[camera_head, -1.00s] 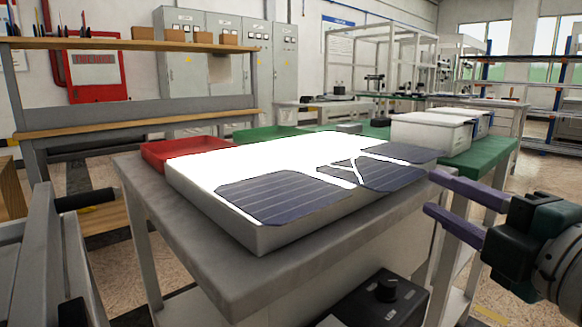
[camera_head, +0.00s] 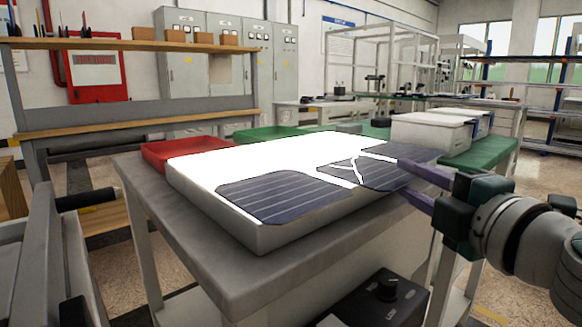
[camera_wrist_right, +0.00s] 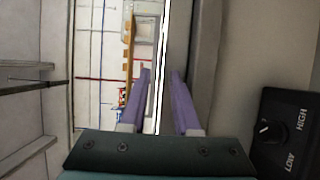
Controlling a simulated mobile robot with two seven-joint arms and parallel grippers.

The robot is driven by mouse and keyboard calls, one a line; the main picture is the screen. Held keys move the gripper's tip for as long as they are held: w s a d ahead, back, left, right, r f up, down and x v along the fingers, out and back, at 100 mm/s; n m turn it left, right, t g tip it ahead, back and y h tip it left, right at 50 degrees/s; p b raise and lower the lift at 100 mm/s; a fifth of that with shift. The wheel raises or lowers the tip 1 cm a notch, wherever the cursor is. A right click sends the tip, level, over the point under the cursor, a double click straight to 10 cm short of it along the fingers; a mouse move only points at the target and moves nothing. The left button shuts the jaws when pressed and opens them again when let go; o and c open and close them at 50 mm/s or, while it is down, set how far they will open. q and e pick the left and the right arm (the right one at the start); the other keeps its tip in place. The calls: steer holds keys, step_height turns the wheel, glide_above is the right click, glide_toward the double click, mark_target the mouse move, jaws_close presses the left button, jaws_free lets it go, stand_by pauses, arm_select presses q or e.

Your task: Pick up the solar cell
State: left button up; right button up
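Dark blue solar cells with thin pale lines lie on a glowing white light panel (camera_head: 205,172). One cell (camera_head: 278,196) lies at the front left. Another cell (camera_head: 372,174) lies at the right, and a further one (camera_head: 405,152) lies behind it. My right gripper (camera_head: 412,182) is open at the panel's right edge. Its upper purple finger overlaps the right-hand cells in the picture, and its lower finger is beside the panel's side. In the right wrist view, the fingers (camera_wrist_right: 160,95) are apart with a thin bright edge between them; contact cannot be told. My left gripper is not in view.
The panel sits on a grey table (camera_head: 225,275). A red tray (camera_head: 180,150) and a green tray (camera_head: 265,134) lie behind it. White bins (camera_head: 430,132) stand on a green bench. A black control box (camera_head: 380,300) with a knob sits below the table edge.

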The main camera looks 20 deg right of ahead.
jaws_close()
steer(key=shift+r, duration=0.1)
step_height(320, 180, up, 20)
steer(key=p, duration=1)
steer(key=shift+p, duration=0.4)
